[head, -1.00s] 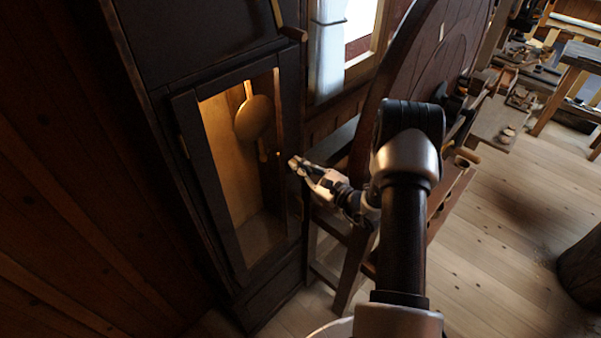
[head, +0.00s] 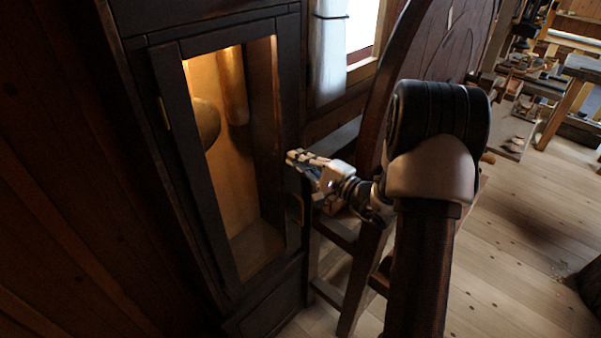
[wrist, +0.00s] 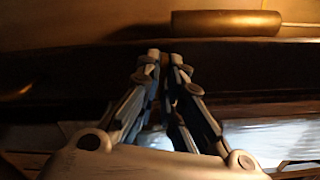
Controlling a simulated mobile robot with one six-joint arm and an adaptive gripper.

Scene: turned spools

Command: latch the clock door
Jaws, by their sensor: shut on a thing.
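The clock door (head: 205,190) is a dark wooden frame on the tall case, around a lit interior, and it looks shut or nearly shut. My gripper (head: 291,157) is at the door's right side, about mid-height. In the wrist view my gripper's fingers (wrist: 165,58) are close together at the dark wooden frame (wrist: 235,65). They are shut on a small dark piece there, seemingly the latch, which the fingers mostly hide. A small brass fitting (head: 299,209) shows on the case's right side, below the gripper.
Inside the clock hang a round pendulum bob (head: 207,122) and a brass weight (head: 232,85); the weight also shows in the wrist view (wrist: 225,22). A large dark wooden wheel (head: 425,60) on a legged stand is close on the right. Open plank floor (head: 515,230) lies further right.

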